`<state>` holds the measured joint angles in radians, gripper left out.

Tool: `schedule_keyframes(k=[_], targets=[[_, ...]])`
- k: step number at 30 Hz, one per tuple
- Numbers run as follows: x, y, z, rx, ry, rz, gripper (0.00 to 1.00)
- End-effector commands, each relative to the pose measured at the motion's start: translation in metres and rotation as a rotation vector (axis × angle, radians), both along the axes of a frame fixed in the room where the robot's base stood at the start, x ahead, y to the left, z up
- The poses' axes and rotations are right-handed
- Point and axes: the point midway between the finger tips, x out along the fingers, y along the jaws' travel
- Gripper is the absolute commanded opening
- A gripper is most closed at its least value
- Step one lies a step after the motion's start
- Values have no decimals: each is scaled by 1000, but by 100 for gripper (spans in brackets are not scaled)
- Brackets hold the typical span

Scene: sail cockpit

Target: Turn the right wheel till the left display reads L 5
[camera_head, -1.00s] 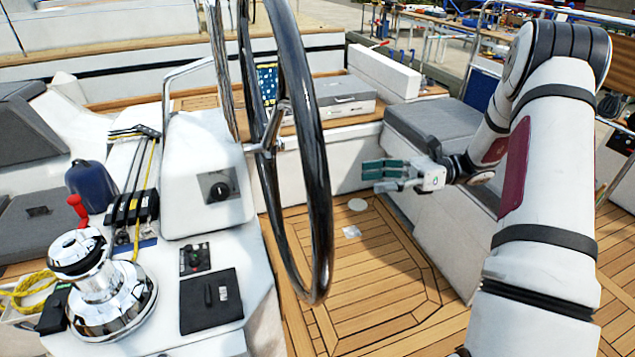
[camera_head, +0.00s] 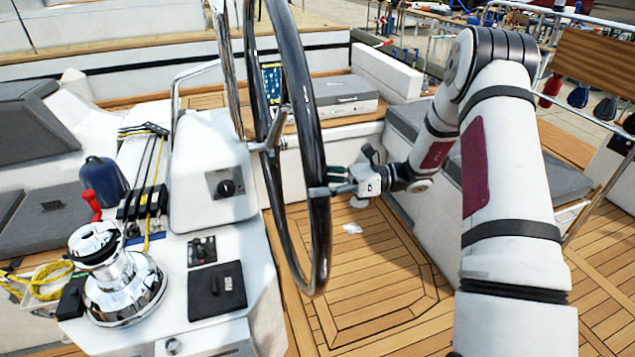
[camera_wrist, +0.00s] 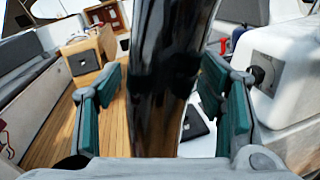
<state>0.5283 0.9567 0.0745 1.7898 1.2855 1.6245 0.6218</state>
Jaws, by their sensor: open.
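The wheel (camera_head: 316,150) is a large black glossy rim standing upright beside the white pedestal, seen nearly edge-on in the head view. My gripper (camera_head: 322,190) is at the right side of the rim, at about its mid to lower height. In the wrist view, the rim (camera_wrist: 160,70) runs upright between the two green-padded fingers of my open gripper (camera_wrist: 165,105). Gaps show on both sides, so the fingers stand around the rim without closing on it. No display reading can be made out in either view.
The white pedestal (camera_head: 205,150) with a black knob (camera_head: 226,187) stands left of the wheel. A chrome winch (camera_head: 115,275) is at the lower left. A grey-topped bench (camera_head: 400,125) lies behind my arm.

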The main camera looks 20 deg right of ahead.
Motion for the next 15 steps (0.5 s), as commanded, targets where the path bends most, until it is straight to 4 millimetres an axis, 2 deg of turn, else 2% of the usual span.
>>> schedule_keyframes(k=[10,15], targets=[[1,4,0,1,0,0,62],[1,4,0,1,0,1,24]])
